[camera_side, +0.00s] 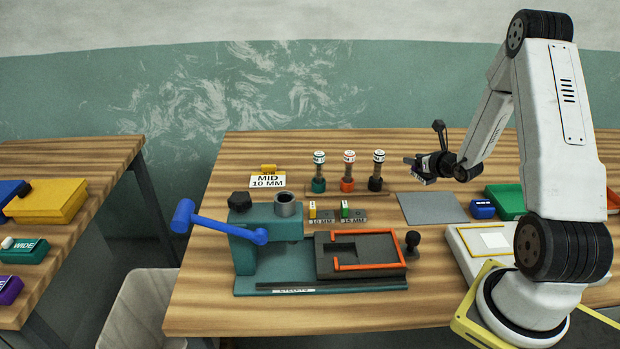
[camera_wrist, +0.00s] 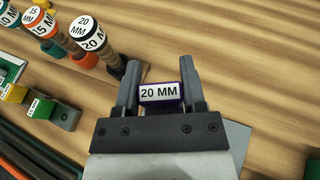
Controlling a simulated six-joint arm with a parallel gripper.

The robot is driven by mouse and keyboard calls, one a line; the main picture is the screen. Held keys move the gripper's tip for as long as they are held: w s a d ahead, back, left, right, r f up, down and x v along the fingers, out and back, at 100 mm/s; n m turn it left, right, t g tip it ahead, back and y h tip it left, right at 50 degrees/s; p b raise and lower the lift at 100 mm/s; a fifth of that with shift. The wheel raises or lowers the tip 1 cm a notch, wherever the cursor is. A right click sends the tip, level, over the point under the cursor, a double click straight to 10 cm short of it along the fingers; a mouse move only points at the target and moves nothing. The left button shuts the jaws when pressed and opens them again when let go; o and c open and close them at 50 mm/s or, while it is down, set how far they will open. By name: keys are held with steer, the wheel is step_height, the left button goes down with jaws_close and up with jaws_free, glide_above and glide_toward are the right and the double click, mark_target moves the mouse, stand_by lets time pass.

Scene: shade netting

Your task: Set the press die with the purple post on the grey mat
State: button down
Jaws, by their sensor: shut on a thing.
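My gripper (camera_side: 417,169) is above the table near the grey mat, its fingers pointing left in the side view. In the wrist view my gripper (camera_wrist: 160,72) is shut on a small block (camera_wrist: 161,93) with a white "20 MM" label and dark purple sides, the press die. I cannot make out its post apart from the block. The grey mat (camera_side: 432,208) lies bare on the table below my gripper. In the wrist view a part of the mat (camera_wrist: 238,142) shows beyond the right finger. The die is held apart from the mat.
A rack holds several capped posts (camera_side: 348,171) left of the mat. Yellow and green dies (camera_side: 345,211) sit on a small holder. A teal press (camera_side: 268,255) with a blue lever stands front left. A blue block (camera_side: 482,209) and a green box (camera_side: 505,201) are right of the mat.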

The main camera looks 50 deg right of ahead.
steer(key=shift+s+d+h, duration=0.2)
steer(key=shift+d+h, duration=0.1)
steer(key=shift+d, duration=0.1)
steer(key=shift+f, duration=0.15)
glide_above(411, 193)
steer(key=shift+f, duration=2.1)
steer(key=shift+f, duration=1.75)
steer(key=shift+f, duration=0.15)
steer(key=shift+c, duration=0.8)
jaws_free()
